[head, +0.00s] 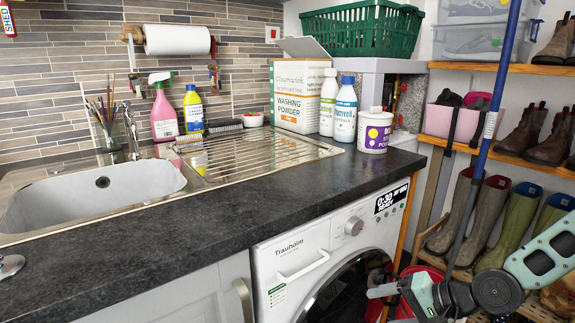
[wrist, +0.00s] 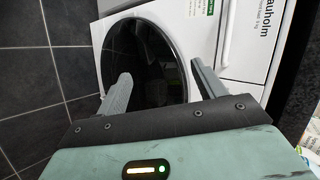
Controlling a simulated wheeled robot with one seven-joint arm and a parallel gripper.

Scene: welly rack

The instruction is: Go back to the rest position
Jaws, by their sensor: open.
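My gripper (head: 384,305) is at the lower right of the head view, in front of the washing machine (head: 318,250). In the wrist view my gripper (wrist: 160,76) has its two grey fingers spread wide, with nothing between them. Beyond the fingers are the dark round door (wrist: 160,62) and white front of the washing machine. The fingers look apart from the machine, but the exact gap is hard to tell. My arm comes in from the right edge of the head view, in front of the boot rack (head: 440,143).
The dark worktop (head: 230,215) holds a sink (head: 95,192), bottles, a washing powder box (head: 298,97) and a white tub (head: 375,132). A blue pole (head: 492,110) slants before the rack of boots. Dark floor tiles (wrist: 45,95) show clear left of the machine in the wrist view.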

